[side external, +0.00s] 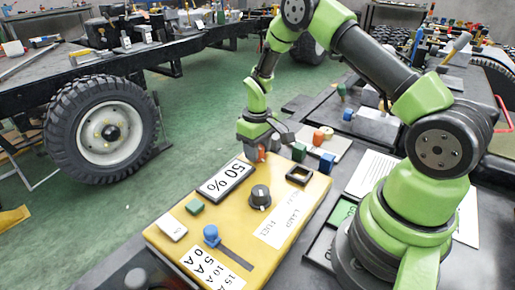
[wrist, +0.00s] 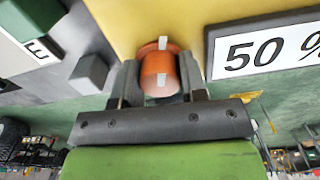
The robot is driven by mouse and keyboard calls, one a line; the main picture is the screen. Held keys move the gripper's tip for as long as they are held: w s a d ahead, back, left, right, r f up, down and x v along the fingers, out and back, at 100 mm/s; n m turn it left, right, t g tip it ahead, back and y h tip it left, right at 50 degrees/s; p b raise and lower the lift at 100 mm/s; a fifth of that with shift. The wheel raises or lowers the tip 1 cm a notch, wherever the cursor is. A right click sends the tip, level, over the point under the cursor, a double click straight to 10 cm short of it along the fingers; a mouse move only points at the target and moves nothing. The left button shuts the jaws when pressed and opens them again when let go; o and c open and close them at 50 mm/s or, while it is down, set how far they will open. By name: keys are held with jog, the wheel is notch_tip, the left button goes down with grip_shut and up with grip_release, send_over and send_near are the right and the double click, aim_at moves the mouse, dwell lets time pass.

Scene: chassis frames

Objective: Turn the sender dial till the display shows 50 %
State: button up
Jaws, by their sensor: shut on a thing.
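The yellow panel (side external: 312,196) lies on the bench. Its display (side external: 226,181) reads 50 %, and the same reading shows in the wrist view (wrist: 268,49). An orange dial (wrist: 158,62) with white marks stands on the panel beside the display. My gripper (wrist: 158,80) is shut on this dial, with one finger on each side of it. In the side external view my gripper (side external: 260,153) reaches down at the panel's far edge and mostly hides the dial.
A black knob (side external: 260,196), a green button (side external: 195,207), a white switch (side external: 172,227), a blue lever (side external: 211,234) and a square black frame (side external: 299,174) are on the panel. Coloured blocks and an orange peg (side external: 318,138) stand behind it. A wheeled chassis (side external: 100,133) stands across the floor.

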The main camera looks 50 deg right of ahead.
jog(key=o, duration=0.7)
jog(key=shift+c, duration=0.2)
jog(key=shift+r, duration=0.1)
notch_tip(320, 180, up, 10)
jog(key=shift+f, duration=0.1)
